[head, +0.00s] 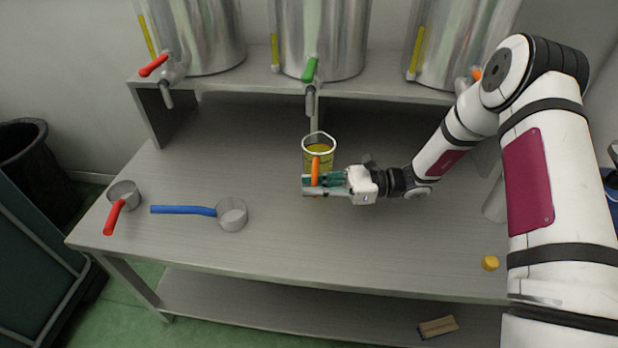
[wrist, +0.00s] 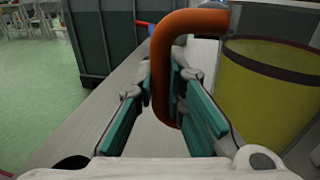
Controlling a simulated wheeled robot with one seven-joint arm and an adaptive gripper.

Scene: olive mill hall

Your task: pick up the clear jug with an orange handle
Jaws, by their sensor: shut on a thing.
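The clear jug (head: 319,148) stands in the middle of the metal table, with yellow-green contents and an orange handle (head: 315,170) facing the front. My gripper (head: 313,182) reaches in from the right and is shut on the orange handle. In the wrist view the orange handle (wrist: 161,80) passes between the teal finger pads, and the yellow jug body (wrist: 265,95) fills the right side. I cannot tell whether the jug's base touches the table, as the gripper hides its lower part.
Steel tanks with a red tap (head: 153,66) and a green tap (head: 310,69) stand on a raised shelf (head: 240,85) behind. A blue-handled scoop (head: 232,214) and a red-handled pot (head: 124,193) lie left. A yellow knob (head: 490,263) is front right. The table's front middle is clear.

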